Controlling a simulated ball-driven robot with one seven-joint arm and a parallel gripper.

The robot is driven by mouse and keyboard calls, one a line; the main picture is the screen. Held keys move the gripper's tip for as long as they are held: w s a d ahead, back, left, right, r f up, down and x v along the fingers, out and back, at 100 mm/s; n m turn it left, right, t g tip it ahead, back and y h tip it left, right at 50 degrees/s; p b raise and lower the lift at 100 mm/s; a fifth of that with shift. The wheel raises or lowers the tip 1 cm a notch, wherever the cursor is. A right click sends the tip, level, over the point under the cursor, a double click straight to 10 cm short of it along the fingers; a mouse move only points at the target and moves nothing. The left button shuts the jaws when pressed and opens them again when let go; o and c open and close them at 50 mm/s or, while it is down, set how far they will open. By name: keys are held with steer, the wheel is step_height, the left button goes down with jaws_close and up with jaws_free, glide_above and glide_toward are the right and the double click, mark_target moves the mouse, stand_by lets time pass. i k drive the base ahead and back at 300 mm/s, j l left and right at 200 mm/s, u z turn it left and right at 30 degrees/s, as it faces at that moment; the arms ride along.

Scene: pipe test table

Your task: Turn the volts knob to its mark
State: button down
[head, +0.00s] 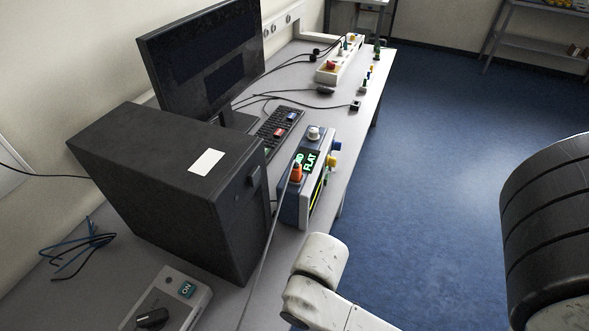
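I cannot read a "volts" label, so I cannot tell which knob is the volts knob. A grey box (183,297) at the lower left carries a black knob (153,318) and a teal "ON" label; the picture's bottom edge cuts it off. A blue and white instrument (291,205) stands near the bench's right edge with a lit green display reading "FLAT". A pale knob (314,132) sits on its top, and yellow and blue parts stick out on its right side. No mark is legible.
Cables cross the bench. Blue floor (440,150) is open to the right.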

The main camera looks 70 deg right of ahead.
mark_target(330, 161)
steer(key=k+l+z, duration=0.1)
steer(key=z, duration=0.25)
steer(key=l+z, duration=0.3)
steer(key=k+l+z, duration=0.1)
steer(key=l+z, duration=0.25)
